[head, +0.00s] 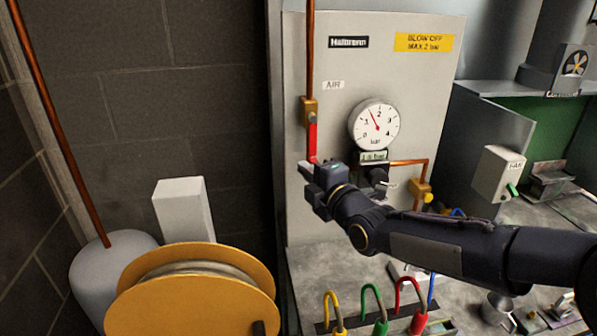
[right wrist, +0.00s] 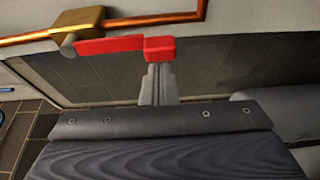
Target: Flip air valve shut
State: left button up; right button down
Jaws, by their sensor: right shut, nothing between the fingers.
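The air valve has a brass body (head: 309,111) on a vertical copper pipe, below the AIR label on the grey panel. Its red lever (head: 312,140) hangs down from the body, roughly in line with the pipe. In the right wrist view the red lever (right wrist: 110,46) runs from the brass body (right wrist: 92,36) nearly alongside the pipe. My right gripper (head: 307,168) is shut and empty at the lever's lower end. Its fingertips (right wrist: 157,70) meet the red end block in the wrist view; I cannot tell whether they touch it. My left gripper is out of view.
Coloured hooks (head: 373,300) stand on the bench below. A yellow hose reel (head: 190,300) stands at lower left.

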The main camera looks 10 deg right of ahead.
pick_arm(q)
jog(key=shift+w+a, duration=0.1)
pick_arm(e)
jog(key=shift+w+d, duration=0.1)
jog(key=shift+d, duration=0.05)
jog(key=shift+d, duration=0.1)
